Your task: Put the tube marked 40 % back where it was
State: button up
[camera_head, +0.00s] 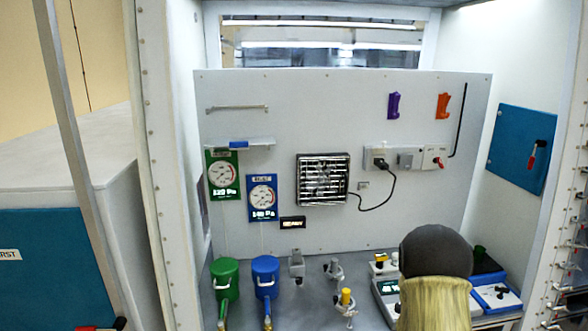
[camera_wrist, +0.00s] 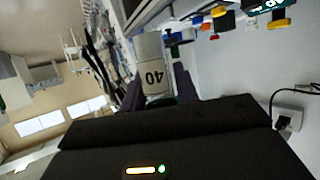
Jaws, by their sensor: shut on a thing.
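The tube's far end points to the top of the picture. In the head view I cannot make out the tube or my gripper; my dark, rounded arm part and pale sleeve cover the lower right. The place where the tube was cannot be picked out.
In the head view, a fan (camera_head: 323,179) and power strip (camera_head: 405,158) are on the back panel. A blue tray (camera_head: 495,297) lies at right.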

jog(key=a+f+n+t+y, duration=0.2)
jog(key=a+f+n+y, duration=0.3)
jog(key=a, duration=0.7)
jog(key=a+f+n+t+y, duration=0.2)
jog(key=a+f+n+y, duration=0.2)
jog(key=a+f, duration=0.3)
jog(key=a+y, duration=0.1)
jog(key=a, duration=0.4)
jog(key=shift+w+a+f+n+t, duration=0.2)
jog(key=shift+w+n+t, duration=0.1)
jog(key=shift+w+n, duration=0.1)
jog(key=shift+d, duration=0.1)
jog(key=s+f, duration=0.4)
jog(key=f, duration=0.1)
jog(key=shift+s+f, duration=0.15)
jog(key=shift+f, duration=0.05)
jog(key=f, duration=0.2)
jog(key=s+f, duration=0.1)
jog(key=f, duration=0.2)
jog(key=shift+s+f, duration=0.25)
jog(key=shift+f, duration=0.15)
